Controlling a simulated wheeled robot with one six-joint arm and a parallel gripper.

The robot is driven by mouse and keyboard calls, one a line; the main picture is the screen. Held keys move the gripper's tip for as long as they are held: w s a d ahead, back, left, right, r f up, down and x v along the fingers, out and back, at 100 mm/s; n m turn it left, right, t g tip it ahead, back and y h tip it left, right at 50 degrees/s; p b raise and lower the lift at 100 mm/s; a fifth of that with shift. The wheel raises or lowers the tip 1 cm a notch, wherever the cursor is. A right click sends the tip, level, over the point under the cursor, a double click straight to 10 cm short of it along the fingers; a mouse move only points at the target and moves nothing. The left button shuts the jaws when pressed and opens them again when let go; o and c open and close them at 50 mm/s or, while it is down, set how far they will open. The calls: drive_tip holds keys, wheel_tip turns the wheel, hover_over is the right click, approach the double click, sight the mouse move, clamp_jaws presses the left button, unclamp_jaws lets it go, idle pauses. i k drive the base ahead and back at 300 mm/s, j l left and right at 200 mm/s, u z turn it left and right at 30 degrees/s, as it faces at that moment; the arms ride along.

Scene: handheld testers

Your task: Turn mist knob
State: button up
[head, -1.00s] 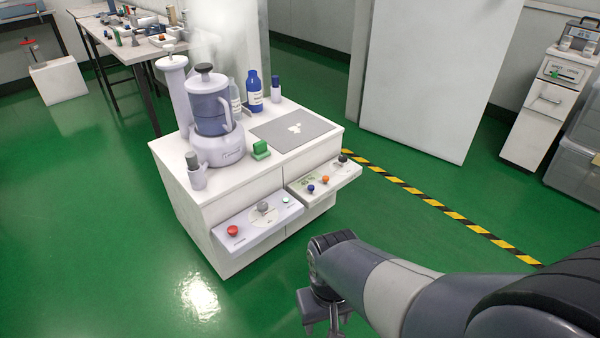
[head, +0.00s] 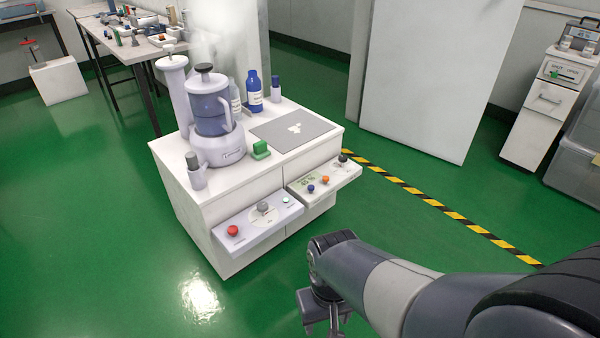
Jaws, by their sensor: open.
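A white cabinet (head: 190,215) carries two sloped control panels on its front. The left panel (head: 250,232) has a grey knob (head: 263,207) on a round pale dial, a red button (head: 233,231) and a small pale button (head: 286,199). The right panel (head: 335,182) has small blue, orange and black controls. The labels are too small to read, so I cannot tell which is the mist knob. A lilac jug-shaped device (head: 212,115) on top stands below white mist. My gripper (head: 322,318) points down at the bottom, open and empty, in front of and apart from the panels.
Bottles (head: 254,92), a green block (head: 260,149) and a grey mat (head: 290,133) are on the cabinet top. Green floor is clear around the cabinet. A striped floor line (head: 440,205) runs at right. A cluttered table (head: 125,45) stands back left.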

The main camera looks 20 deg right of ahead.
sight(261, 206)
drive_tip(key=i+l+u, duration=0.1)
drive_tip(key=i+l, duration=0.15)
drive_tip(key=l, duration=0.15)
drive_tip(key=i+l, duration=0.25)
drive_tip(key=l, duration=0.15)
drive_tip(key=i+l+u, duration=0.15)
drive_tip(key=l, duration=0.25)
drive_tip(key=i+l, duration=0.35)
drive_tip(key=l+u, duration=0.05)
